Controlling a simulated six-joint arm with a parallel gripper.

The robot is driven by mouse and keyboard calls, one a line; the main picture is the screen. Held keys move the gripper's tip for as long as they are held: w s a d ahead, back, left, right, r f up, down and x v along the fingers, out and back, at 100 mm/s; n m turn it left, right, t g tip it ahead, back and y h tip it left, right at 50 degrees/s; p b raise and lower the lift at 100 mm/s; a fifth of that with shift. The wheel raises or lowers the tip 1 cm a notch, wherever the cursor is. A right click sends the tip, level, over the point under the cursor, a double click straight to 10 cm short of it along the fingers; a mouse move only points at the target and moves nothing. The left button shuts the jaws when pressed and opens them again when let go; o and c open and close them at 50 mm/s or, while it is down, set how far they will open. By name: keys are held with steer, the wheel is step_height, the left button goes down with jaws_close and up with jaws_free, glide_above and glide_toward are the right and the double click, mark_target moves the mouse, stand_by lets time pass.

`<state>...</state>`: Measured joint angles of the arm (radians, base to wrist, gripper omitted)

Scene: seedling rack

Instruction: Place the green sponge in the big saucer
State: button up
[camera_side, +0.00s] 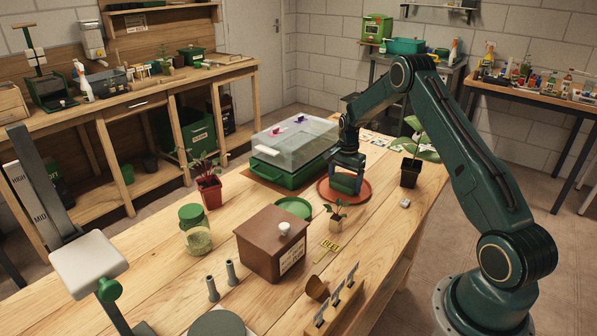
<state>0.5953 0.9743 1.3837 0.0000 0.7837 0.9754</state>
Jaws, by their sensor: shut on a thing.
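My gripper (347,174) points down over the big terracotta saucer (324,193), right of the middle of the wooden table. Its jaws are shut on the green sponge (344,184). The sponge shows as a green block low between the fingers, within the saucer's outline in this view. I cannot tell whether its underside touches the saucer. The fingers hide part of the sponge and part of the saucer.
A green tray with a clear lid (293,145) stands close behind on the left. A black-potted seedling (411,172) stands right, a small potted seedling (336,221) in front. A green dish (293,207) and brown box (271,246) are front left. A small grey block (405,203) lies right.

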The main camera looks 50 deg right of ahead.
mark_target(345, 179)
steer(key=shift+f, duration=0.1)
steer(key=o, duration=0.9)
step_height(345, 179, up, 12)
steer(key=shift+r, duration=0.15)
stand_by(0.3)
stand_by(0.5)
